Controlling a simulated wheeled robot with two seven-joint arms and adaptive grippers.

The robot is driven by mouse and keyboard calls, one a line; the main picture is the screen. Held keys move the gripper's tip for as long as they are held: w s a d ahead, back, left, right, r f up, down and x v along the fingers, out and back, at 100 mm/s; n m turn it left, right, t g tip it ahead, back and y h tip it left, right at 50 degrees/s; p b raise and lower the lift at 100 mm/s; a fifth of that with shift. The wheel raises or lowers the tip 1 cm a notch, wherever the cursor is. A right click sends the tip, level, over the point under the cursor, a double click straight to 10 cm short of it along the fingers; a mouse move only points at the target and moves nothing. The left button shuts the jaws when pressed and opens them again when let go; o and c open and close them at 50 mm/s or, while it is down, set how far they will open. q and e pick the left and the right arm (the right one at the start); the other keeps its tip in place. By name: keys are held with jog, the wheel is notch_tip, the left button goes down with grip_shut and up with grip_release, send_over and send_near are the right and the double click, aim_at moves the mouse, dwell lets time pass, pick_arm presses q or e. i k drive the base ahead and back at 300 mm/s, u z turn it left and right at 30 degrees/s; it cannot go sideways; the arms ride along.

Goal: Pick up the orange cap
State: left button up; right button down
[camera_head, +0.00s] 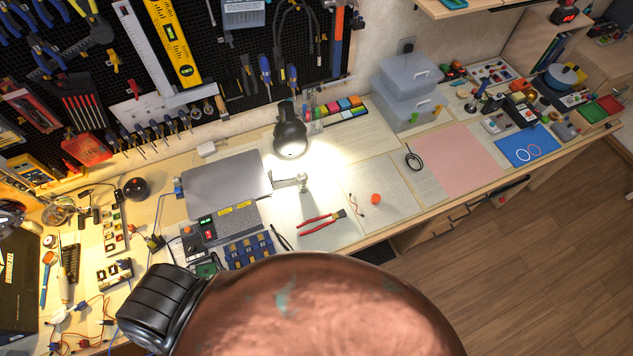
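The orange cap (375,199) is a small round piece. It lies on the pale bench top, right of the red-handled pliers (322,220) and beside a small thin wire piece (354,205). Nothing touches it from above and it is in plain sight. Neither my left nor my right gripper can be made out in the head view. A large copper-coloured rounded shape with a black ribbed part fills the bottom middle, close to the camera, and hides the bench there.
A lit black lamp (290,138) stands behind the pliers. A pink mat (459,164) and a coiled black cable (413,159) are to the right. Stacked clear boxes (408,90) stand at the back. Electronics crowd the left. The bench around the cap is mostly clear.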

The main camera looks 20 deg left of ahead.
aim_at(376, 199)
jog(key=z, duration=0.5)
jog(key=k, duration=1.6)
jog(key=u, duration=0.1)
